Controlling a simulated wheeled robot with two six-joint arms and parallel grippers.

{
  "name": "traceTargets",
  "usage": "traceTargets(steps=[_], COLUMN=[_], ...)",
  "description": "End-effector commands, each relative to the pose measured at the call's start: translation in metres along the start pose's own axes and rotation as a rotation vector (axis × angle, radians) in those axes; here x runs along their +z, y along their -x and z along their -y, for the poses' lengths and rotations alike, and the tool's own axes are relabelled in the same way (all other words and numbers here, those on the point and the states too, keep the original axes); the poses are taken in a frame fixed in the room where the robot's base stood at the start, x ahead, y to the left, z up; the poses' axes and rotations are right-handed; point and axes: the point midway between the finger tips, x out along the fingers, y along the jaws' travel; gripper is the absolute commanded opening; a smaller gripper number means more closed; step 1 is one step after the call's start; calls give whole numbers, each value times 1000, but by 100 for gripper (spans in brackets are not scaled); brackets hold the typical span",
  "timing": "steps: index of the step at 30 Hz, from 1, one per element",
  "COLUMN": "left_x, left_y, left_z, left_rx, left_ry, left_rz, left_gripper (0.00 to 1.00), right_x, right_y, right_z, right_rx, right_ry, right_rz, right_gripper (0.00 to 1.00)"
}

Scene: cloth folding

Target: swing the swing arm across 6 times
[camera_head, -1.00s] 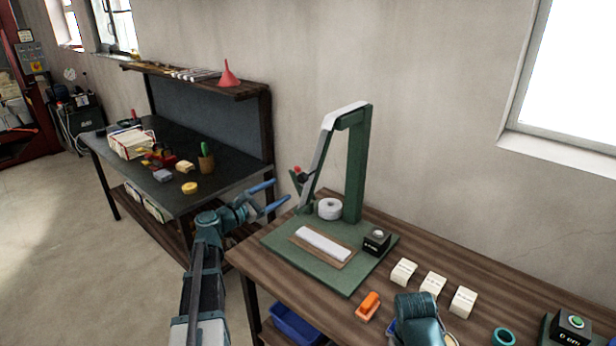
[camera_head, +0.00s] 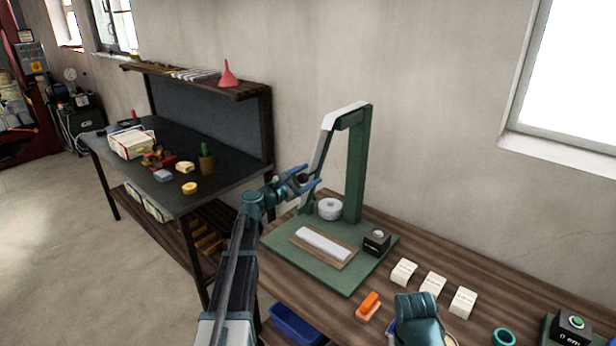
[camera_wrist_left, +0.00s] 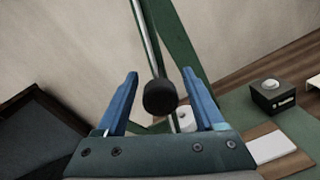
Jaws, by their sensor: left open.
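The swing arm (camera_head: 321,150) is a thin grey bar that slants down from the top of a green post (camera_head: 356,165) on a green base plate (camera_head: 347,282). My left gripper (camera_head: 312,176) is open at the lower part of the swing arm, and hides its lower end in the head view. In the left wrist view, a round black knob (camera_wrist_left: 160,97) on the swing arm (camera_wrist_left: 147,35) lies between the two spread blue fingers of my left gripper (camera_wrist_left: 160,74). I cannot tell whether a finger touches it. My right gripper's fingers do not show.
A white roll (camera_head: 329,208), a white strip on a brown board (camera_head: 323,247) and a black button box (camera_head: 376,242) stand on the base plate. An orange item (camera_head: 368,305) and several cream blocks (camera_head: 433,285) lie on the wooden bench. A dark workbench (camera_head: 222,178) stands at left.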

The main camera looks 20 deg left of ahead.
Motion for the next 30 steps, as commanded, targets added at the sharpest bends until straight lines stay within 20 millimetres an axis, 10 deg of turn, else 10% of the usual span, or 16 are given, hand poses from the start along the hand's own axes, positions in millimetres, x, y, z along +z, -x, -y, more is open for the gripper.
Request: traceTargets(steps=[8,20,30], left_x=[0,0,0], left_y=[-1,-1,-1], left_z=[0,0,0], left_rx=[0,0,0], left_ry=[0,0,0], left_rz=[0,0,0], left_gripper=[70,0,0], right_x=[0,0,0], right_y=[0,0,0], right_z=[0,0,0], right_rx=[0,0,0], right_ry=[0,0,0], right_rz=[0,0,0], right_gripper=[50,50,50])
